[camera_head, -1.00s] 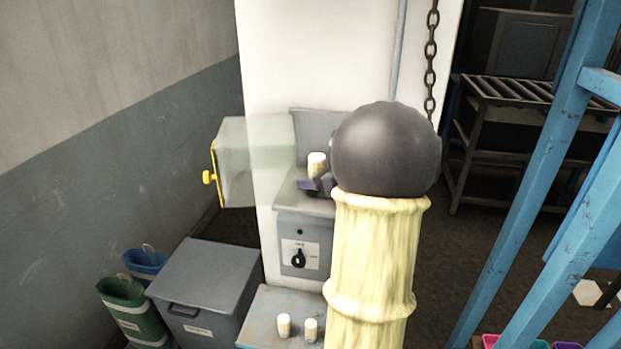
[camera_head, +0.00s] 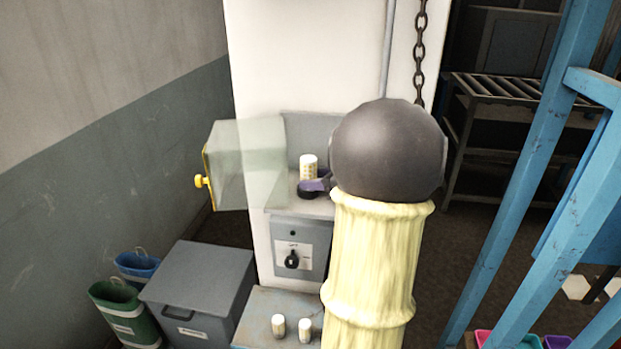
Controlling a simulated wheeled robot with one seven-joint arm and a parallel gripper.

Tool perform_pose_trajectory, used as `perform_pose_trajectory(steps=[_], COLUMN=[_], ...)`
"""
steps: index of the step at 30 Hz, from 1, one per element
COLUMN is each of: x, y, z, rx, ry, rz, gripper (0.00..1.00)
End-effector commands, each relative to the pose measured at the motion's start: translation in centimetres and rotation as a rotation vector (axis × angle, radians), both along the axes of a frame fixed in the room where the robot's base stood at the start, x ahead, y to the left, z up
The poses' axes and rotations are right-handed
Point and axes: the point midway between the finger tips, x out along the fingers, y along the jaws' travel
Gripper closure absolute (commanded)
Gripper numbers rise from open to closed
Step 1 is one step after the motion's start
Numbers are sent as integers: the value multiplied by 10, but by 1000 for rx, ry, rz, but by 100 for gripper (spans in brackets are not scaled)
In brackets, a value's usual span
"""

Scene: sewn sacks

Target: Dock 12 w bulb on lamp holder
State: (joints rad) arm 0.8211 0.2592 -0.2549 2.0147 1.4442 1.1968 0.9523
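A pale cylinder with yellowish markings (camera_head: 308,167), possibly a bulb, stands upright on the grey ledge of the cabinet. Two similar small pale cylinders, one at left (camera_head: 278,326) and one at right (camera_head: 304,329), stand on the lower bench top. No wattage can be read, so I cannot tell which is the 12 W bulb.
A clear cover with a yellow edge and knob (camera_head: 203,181) stands swung out at left. A switch panel (camera_head: 297,257) is below the ledge. A lidded grey bin (camera_head: 198,282), green bin (camera_head: 123,314) and blue bin (camera_head: 137,266) stand lower left. A blue frame (camera_head: 535,180) rises at right.

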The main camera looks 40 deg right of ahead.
Motion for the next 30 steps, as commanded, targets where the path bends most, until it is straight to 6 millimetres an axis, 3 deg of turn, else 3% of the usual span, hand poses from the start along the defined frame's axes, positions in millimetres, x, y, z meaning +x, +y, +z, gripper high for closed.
perform_pose_trajectory(steps=[30], x=[-57], y=[-16], z=[25], rx=[0], ry=[0], rz=[-1], gripper=[57])
